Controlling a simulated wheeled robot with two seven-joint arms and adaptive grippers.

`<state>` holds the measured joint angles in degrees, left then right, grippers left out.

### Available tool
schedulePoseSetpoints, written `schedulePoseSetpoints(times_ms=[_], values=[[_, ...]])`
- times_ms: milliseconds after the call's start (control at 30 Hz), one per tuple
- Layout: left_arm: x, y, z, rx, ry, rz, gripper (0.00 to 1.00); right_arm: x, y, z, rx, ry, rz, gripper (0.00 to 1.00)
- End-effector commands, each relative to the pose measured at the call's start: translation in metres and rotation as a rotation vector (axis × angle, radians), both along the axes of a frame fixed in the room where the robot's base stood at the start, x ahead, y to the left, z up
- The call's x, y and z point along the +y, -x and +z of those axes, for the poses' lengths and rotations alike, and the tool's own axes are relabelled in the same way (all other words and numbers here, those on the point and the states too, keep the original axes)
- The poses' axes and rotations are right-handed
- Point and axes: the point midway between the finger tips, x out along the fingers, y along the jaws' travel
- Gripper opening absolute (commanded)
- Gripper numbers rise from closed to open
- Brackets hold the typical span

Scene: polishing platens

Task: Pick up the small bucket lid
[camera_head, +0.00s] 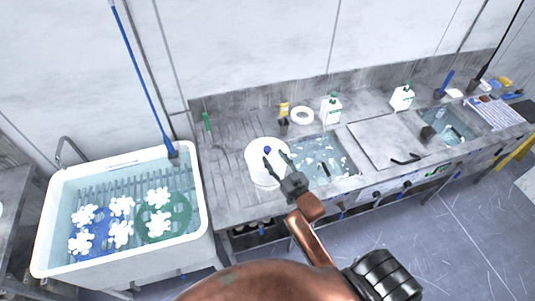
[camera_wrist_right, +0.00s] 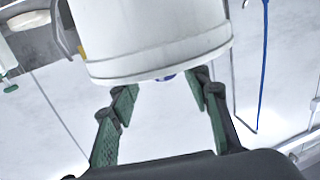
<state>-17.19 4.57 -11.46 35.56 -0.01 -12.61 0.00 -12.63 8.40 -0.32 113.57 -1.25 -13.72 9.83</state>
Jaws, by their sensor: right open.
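A small white bucket (camera_head: 252,174) stands on the steel counter, left of the sink basin. Its white lid (camera_head: 256,151) is on top, with a blue knob (camera_head: 267,149). My right gripper (camera_head: 274,156) is open in front of the bucket, its fingers pointing at the knob and partly covering the lid. In the right wrist view the bucket (camera_wrist_right: 155,30) fills the top middle. The blue knob (camera_wrist_right: 166,77) shows just past its rim, between the spread green-padded fingers of the gripper (camera_wrist_right: 165,84). I cannot tell whether they touch it. My left gripper is not in view.
A large white tub (camera_head: 50,235) with white flower-shaped pieces stands left. The water-filled basin (camera_head: 318,160) lies right of the bucket. A white ring (camera_head: 302,116), a bottle (camera_head: 331,107) and a dark cup (camera_head: 283,126) stand behind. The counter left of the bucket is mostly clear.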

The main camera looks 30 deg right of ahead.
Motion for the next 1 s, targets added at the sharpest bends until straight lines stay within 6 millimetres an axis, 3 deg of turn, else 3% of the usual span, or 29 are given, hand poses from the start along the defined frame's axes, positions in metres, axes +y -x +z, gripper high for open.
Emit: schedulePoseSetpoints(times_ms=[500, 767, 1000], values=[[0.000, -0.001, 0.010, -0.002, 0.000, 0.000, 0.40, 0.002, -0.054, -0.007, 0.000, 0.000, 0.000, 0.44], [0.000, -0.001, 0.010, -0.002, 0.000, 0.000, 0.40, 0.002, -0.055, -0.008, 0.001, 0.000, 0.000, 0.43], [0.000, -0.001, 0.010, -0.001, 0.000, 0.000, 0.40, 0.002, -0.055, -0.008, 0.001, 0.000, -0.001, 0.27]])
